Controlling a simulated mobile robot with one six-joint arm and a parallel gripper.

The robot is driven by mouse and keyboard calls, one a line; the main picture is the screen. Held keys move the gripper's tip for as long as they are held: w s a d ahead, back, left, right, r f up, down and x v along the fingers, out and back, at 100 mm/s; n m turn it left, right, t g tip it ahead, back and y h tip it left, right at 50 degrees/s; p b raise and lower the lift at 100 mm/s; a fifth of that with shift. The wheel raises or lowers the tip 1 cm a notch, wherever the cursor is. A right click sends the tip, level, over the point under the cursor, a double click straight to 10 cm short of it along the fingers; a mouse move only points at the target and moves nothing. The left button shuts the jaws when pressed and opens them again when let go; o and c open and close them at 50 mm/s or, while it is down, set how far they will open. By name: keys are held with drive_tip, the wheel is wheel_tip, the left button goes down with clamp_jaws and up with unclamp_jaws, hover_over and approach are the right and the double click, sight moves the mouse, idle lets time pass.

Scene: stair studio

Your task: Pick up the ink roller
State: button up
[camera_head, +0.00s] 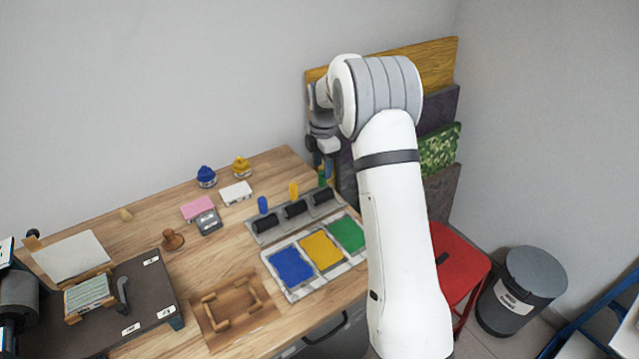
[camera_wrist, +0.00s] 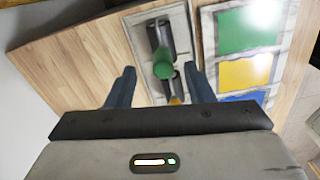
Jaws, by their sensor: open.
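Three ink rollers rest in a row on a grey rack (camera_head: 254,238) on the wooden table. They have black drums and upright handles: the blue-handled roller (camera_head: 262,204), the yellow-handled roller (camera_head: 293,190) and the green-handled roller (camera_head: 322,179). In the wrist view the green-handled roller (camera_wrist: 162,68) lies ahead of and between the fingers of my gripper (camera_wrist: 161,84). The yellow handle (camera_wrist: 176,99) shows partly below it. My gripper is open and empty, above the rack's right end. In the head view the arm hides part of the gripper.
A white tray (camera_head: 290,298) with blue, yellow and green ink pads lies in front of the rack. Ink bottles (camera_head: 206,177) and small blocks (camera_head: 236,193) stand behind left. A wooden frame (camera_head: 232,300) is at front left. Panels (camera_head: 440,150) lean at the right.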

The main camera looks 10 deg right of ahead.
sight(322, 173)
drive_tip(key=f, duration=0.1)
drive_tip(key=f+p, duration=0.1)
drive_tip(key=f, duration=0.1)
drive_tip(key=shift+s+a+f, duration=0.1)
drive_tip(key=shift+s+f, duration=0.2)
drive_tip(key=shift+s, duration=0.1)
drive_tip(key=shift+f, duration=0.45)
clamp_jaws()
